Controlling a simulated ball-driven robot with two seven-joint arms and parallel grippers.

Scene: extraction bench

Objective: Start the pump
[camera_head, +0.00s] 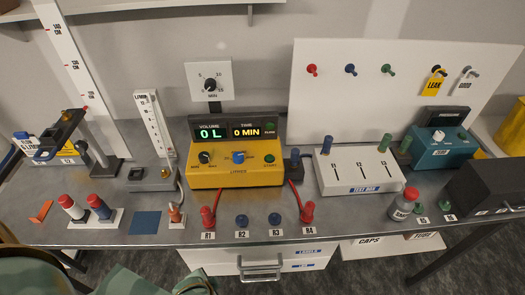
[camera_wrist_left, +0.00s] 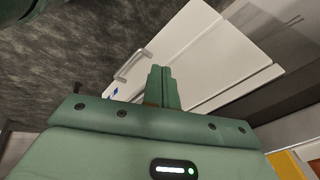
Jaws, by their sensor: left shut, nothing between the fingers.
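The yellow pump (camera_head: 236,178) stands mid-bench in the head view. Its dark display panel reads 0 L under VOLUME and 0 MIN under TIME. A green button (camera_head: 269,159) is at the right of its front, with a small label below. A black knob (camera_head: 204,157) and a blue knob (camera_head: 239,157) are to its left. My right gripper is not seen.
Red-capped posts (camera_head: 208,217) and blue ones (camera_head: 242,221) line the front edge. A white test bar box (camera_head: 360,172) and a teal pressure unit (camera_head: 440,147) stand right. A timer dial (camera_head: 210,84) rises behind the pump. White drawers (camera_head: 260,261) hang below the bench.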

